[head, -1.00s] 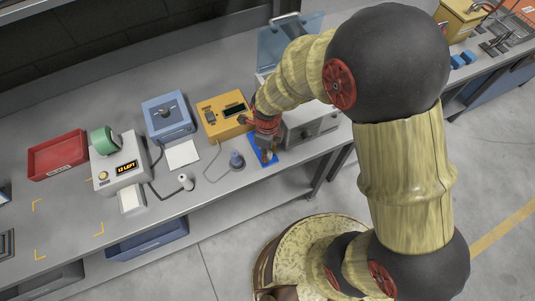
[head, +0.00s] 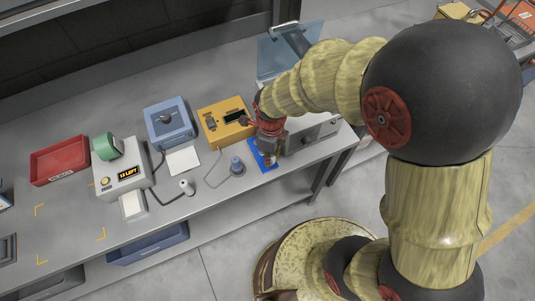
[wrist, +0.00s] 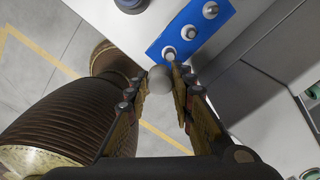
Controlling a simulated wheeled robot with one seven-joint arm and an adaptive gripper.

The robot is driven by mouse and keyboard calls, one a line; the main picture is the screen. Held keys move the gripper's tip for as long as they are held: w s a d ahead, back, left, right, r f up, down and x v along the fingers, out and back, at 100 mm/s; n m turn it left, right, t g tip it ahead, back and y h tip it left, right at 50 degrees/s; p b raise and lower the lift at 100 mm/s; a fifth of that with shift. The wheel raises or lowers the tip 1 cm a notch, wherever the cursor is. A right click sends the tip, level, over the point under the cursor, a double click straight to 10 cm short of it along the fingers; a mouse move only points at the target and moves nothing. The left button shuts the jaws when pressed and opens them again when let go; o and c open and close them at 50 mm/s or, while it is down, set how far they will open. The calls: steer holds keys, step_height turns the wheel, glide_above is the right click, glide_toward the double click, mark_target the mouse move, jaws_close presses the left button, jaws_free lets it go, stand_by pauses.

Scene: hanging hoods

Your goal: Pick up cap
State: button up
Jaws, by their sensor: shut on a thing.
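A round, pale grey cap (wrist: 159,80) sits between the fingertips of my gripper (wrist: 161,74) in the wrist view. My gripper is shut on it. A blue plate (wrist: 196,37) with several pale round pegs lies just beyond the fingertips. The held cap appears close to the nearest peg, and I cannot tell how far above the plate it is. In the head view my gripper (head: 268,155) is over the blue plate (head: 258,160) near the bench's front edge. The cap cannot be made out there.
A blue-grey knobbed piece (head: 237,166) stands left of the plate. A yellow box (head: 224,121), a blue box (head: 168,122), a label machine (head: 122,182) and a red tray (head: 60,160) are farther left. A grey machine (head: 312,135) stands close on the right.

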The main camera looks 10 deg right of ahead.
steer(key=s+d+r+p, duration=0.2)
steer(key=s+r, duration=0.5)
steer(key=s, duration=0.4)
steer(key=shift+s+d+r, duration=0.15)
steer(key=shift+d, duration=0.45)
steer(key=shift+r, duration=0.1)
